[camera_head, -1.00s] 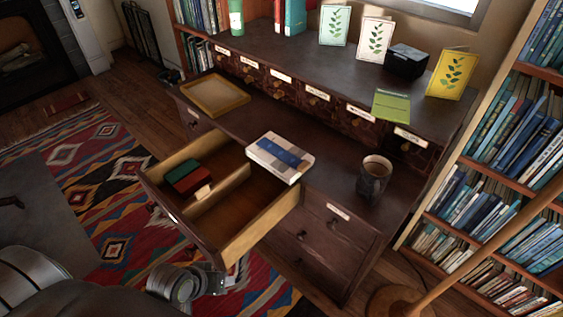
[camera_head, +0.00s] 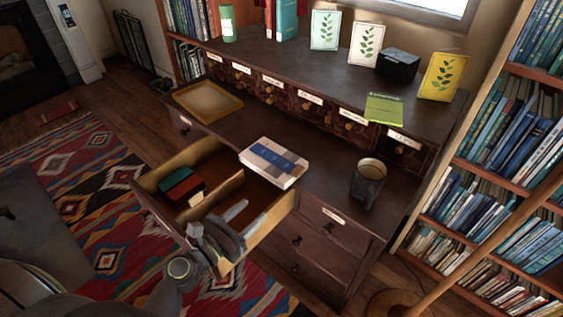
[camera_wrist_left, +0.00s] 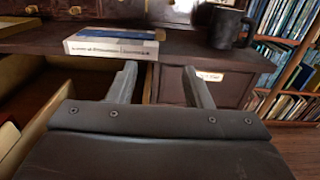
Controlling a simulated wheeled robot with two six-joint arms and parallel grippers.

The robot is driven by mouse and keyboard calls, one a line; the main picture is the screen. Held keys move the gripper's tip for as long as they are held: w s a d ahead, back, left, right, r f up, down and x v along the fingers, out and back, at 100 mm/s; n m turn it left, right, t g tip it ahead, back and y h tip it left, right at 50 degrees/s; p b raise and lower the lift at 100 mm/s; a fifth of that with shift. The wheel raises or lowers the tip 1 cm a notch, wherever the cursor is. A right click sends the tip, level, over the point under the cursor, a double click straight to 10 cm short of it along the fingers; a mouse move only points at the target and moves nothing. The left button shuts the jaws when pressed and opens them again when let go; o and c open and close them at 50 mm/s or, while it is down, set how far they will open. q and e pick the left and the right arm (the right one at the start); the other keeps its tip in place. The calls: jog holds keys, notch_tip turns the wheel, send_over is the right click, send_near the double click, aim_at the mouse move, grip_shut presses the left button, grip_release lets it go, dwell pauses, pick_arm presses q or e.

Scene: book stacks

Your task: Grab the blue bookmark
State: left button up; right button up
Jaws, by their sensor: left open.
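A blue bookmark (camera_head: 283,158) lies across the top of a pale book (camera_head: 268,172) on the desk, just behind the open drawer. In the left wrist view a blue strip (camera_wrist_left: 131,35) shows on top of the book (camera_wrist_left: 90,45). My left gripper (camera_head: 247,218) is open and empty over the right part of the open drawer, in front of the book and apart from it. Its two fingers (camera_wrist_left: 158,82) point toward the book and desk edge in the wrist view. My right gripper is not in view.
The open drawer (camera_head: 166,222) holds red and green items (camera_head: 181,187) on its left side. A dark mug (camera_head: 367,184) stands right of the book. A wooden tray (camera_head: 207,100) lies at the desk's left. Bookshelves (camera_head: 485,195) stand on the right.

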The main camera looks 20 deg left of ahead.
pick_arm(q)
jog(key=p, duration=0.1)
send_near(293, 173)
jog(key=x, duration=0.3)
jog(key=shift+x, duration=3.3)
grip_shut()
